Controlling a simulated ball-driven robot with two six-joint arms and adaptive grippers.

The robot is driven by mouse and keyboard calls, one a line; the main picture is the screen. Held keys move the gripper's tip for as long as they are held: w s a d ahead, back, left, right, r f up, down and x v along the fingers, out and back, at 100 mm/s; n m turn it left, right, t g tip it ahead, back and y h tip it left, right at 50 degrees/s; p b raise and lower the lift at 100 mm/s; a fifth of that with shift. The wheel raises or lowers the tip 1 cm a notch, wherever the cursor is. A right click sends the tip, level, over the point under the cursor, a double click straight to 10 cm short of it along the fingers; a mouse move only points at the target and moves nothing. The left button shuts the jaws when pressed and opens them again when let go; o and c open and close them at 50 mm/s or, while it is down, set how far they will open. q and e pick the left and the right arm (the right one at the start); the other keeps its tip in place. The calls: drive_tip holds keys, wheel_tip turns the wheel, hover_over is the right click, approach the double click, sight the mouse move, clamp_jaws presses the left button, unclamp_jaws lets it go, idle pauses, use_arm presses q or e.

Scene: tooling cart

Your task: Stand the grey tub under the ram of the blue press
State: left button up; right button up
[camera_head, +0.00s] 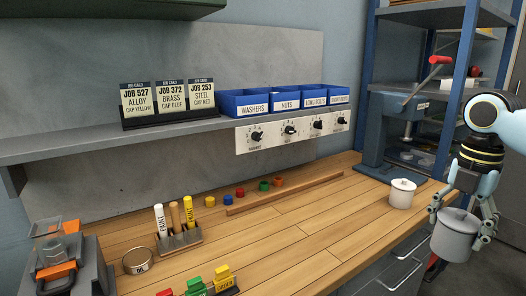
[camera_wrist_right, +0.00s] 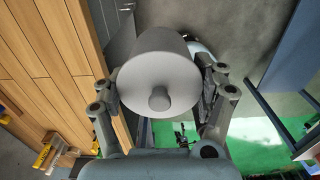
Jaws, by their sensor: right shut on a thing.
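The grey tub (camera_head: 455,238) has a lid with a knob and hangs in my right gripper (camera_head: 460,226), off the bench's front right edge. In the right wrist view the tub (camera_wrist_right: 155,75) sits between the two fingers (camera_wrist_right: 162,90), which press on its sides. The blue press (camera_head: 373,135) stands at the bench's back right, with a red-gripped lever (camera_head: 440,60). Its ram (camera_head: 408,128) points down above the blue base (camera_head: 395,172). The tub is apart from the press, nearer to me and to the right. My left gripper is not in view.
A cream lidded pot (camera_head: 402,194) stands on the bench in front of the press. A blue rack (camera_head: 462,90) rises at the right. A wooden strip (camera_head: 285,193), coloured caps and a marker holder (camera_head: 180,240) lie to the left. Bare bench (camera_head: 310,235) lies between.

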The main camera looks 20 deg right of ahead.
drive_tip(key=f+b, duration=0.1)
drive_tip(key=w+f+b, duration=0.1)
drive_tip(key=f, duration=0.1)
drive_tip(key=shift+f, duration=0.15)
wheel_tip(320, 180, down, 10)
drive_tip(key=b, duration=1)
drive_tip(key=shift+s, duration=0.25)
